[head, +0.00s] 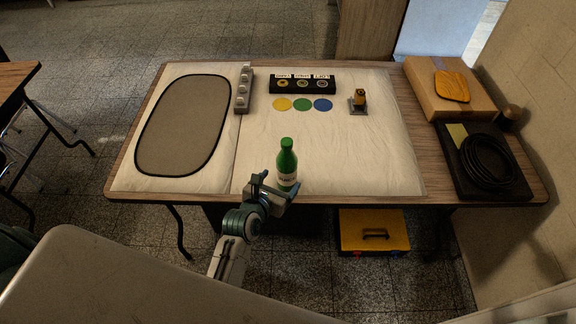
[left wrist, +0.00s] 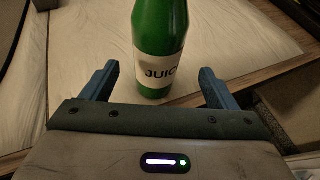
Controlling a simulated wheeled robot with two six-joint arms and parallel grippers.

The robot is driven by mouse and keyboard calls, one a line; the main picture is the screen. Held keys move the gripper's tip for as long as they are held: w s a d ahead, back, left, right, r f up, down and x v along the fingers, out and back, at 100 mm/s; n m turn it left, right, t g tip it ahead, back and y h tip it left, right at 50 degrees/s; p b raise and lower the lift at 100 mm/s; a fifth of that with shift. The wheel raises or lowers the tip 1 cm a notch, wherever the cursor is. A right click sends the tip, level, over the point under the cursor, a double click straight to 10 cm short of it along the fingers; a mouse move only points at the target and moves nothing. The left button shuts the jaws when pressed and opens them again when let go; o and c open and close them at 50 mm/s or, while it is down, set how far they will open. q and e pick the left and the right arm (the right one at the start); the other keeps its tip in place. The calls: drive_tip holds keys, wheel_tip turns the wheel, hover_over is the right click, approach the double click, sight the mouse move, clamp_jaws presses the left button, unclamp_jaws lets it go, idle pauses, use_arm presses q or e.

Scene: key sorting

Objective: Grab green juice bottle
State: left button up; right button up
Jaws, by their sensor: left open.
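A green juice bottle (head: 287,166) with a white label stands upright near the front edge of the table. In the left wrist view the bottle (left wrist: 158,40) stands just ahead of the fingers, its label partly reading "JUIC", with its top out of frame. My left gripper (head: 275,186) is open at the near side of the bottle. My right gripper is not in view.
A grey oval mat (head: 185,125) lies at the left of the table. A black key holder (head: 303,84), coloured discs (head: 303,104) and a small stand (head: 358,103) are farther back. A cardboard box (head: 450,92) and coiled cable (head: 487,160) are at right.

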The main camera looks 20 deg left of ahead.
sight(284, 176)
use_arm(q)
drive_tip(key=shift+p+x, duration=0.4)
drive_tip(key=shift+x, duration=1.2)
drive_tip(key=x, duration=0.4)
drive_tip(key=shift+a+f+p, duration=0.1)
drive_tip(key=shift+a+p, duration=0.1)
drive_tip(key=shift+p, duration=0.15)
drive_tip(key=c, duration=1.5)
